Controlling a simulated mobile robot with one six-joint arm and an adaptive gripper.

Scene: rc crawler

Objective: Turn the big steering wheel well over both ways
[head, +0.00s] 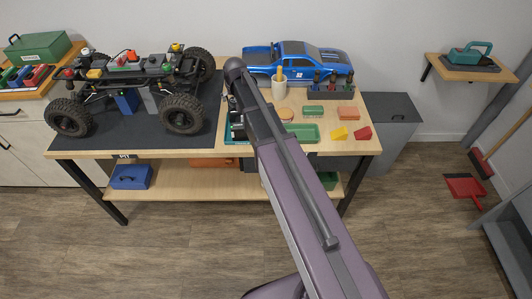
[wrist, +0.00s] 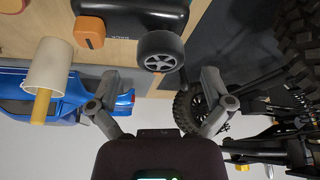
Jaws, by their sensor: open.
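The steering wheel (wrist: 160,51) shows in the wrist view, with a thick dark rim and grey spokes. It sits at the edge of a black control box (wrist: 122,18) that has an orange part (wrist: 89,32) on it. My gripper (wrist: 160,77) is open, with one finger to each side of the wheel in the picture. I cannot tell whether either finger touches the rim; the wheel looks beyond the fingertips. In the head view my arm hides the wheel and the gripper.
The crawler chassis (head: 128,78) stands on a dark mat (head: 140,138) to the left. A blue truck body (head: 297,60) lies behind, near a white cup (wrist: 49,66) close to my left finger in the wrist view. A green tray (head: 303,133) and small blocks occupy the right side.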

